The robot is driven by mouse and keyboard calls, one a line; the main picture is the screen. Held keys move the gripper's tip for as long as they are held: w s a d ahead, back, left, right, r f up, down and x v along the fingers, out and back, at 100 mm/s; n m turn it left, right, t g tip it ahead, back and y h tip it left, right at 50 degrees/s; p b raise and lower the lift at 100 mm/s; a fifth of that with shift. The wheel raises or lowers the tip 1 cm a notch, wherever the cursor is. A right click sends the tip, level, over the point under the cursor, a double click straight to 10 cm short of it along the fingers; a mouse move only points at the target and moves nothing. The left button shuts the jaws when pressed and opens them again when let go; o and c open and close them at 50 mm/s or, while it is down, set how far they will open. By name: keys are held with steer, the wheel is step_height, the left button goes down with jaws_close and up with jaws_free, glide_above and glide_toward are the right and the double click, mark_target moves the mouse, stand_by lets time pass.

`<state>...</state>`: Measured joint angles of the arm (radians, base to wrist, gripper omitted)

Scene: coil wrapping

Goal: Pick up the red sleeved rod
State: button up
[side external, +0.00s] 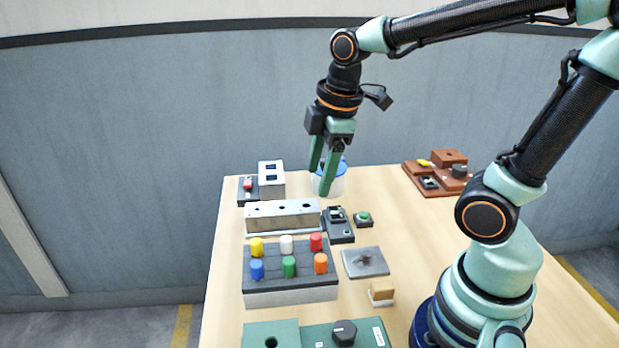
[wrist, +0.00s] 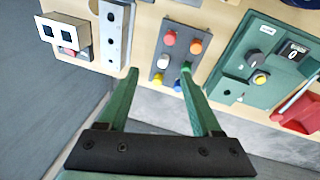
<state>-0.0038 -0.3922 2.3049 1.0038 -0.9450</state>
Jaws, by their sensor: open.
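The red sleeved rod (side external: 316,242) stands upright at the back right of a dark-topped rack (side external: 290,283). In the wrist view the red rod (wrist: 170,38) shows beyond the fingertips, at the rack's upper edge. Yellow (side external: 257,247), white (side external: 286,244), blue (side external: 257,269), green (side external: 289,266) and orange (side external: 320,263) rods stand in the same rack. My gripper (side external: 320,184) is open and empty, pointing down high over the back of the table, apart from the rack. In the wrist view its fingers (wrist: 160,73) are spread wide.
A grey block with holes (side external: 283,216) lies behind the rack. A white container (side external: 337,181) is partly hidden behind my fingers. A grey plate (side external: 365,262) and a tan block (side external: 382,292) lie right of the rack. A green unit with a dial (side external: 343,333) is in front.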

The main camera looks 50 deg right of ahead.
steer(key=f+n+g, duration=0.1)
steer(key=f+n, duration=0.1)
steer(key=n, duration=0.3)
steer(key=n+g, duration=0.2)
steer(key=n, duration=0.2)
glide_above(316, 236)
steer(key=f, duration=0.8)
steer(key=shift+w+a, duration=0.25)
steer(key=shift+s+d+f, duration=0.1)
steer(key=shift+s+f, duration=0.05)
steer(key=shift+f, duration=1.25)
steer(key=shift+s+d+f, duration=0.1)
steer(key=shift+f, duration=1.25)
jaws_close()
